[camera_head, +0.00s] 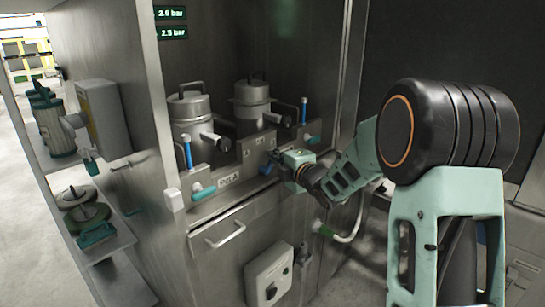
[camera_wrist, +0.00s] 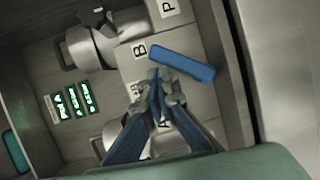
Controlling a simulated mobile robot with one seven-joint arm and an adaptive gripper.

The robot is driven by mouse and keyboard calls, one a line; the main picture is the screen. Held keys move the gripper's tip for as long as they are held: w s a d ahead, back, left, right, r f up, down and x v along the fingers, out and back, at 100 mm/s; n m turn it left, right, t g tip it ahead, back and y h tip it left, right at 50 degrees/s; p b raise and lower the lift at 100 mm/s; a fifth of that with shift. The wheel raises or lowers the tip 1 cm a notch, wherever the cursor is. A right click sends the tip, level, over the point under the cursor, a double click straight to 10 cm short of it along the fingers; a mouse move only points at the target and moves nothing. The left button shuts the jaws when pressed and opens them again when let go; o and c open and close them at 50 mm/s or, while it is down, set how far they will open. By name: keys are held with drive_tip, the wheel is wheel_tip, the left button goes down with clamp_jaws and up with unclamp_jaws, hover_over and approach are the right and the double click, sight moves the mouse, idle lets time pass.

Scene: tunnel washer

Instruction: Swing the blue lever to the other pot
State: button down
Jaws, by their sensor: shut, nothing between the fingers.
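A blue lever (camera_wrist: 181,63) lies slanted close in front of my fingertips in the wrist view, beside a label "B" (camera_wrist: 139,49). My gripper (camera_wrist: 158,85) is shut and empty, its fingertips just below the lever in that picture; I cannot tell whether they touch it. In the head view my gripper (camera_head: 283,161) is at the front panel between the two pots' stations. The left pot (camera_head: 189,108) and the right pot (camera_head: 252,96) are metal, with lids and handles. A small blue part (camera_head: 267,169) shows beside my gripper, partly hidden.
Upright blue handles stand at the left (camera_head: 187,154) and right (camera_head: 303,110) of the panel. Teal handles (camera_head: 203,192) stick out in front. A grey box with a knob (camera_head: 268,277) is below. A steel side wall (camera_head: 150,80) bounds the left.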

drive_tip(key=shift+w+d+f, duration=0.2)
drive_tip(key=shift+w+d, duration=0.2)
idle(0.6)
drive_tip(key=shift+r, duration=0.35)
drive_tip(key=b+v, duration=0.2)
drive_tip(key=v, duration=0.8)
drive_tip(key=shift+d, duration=0.1)
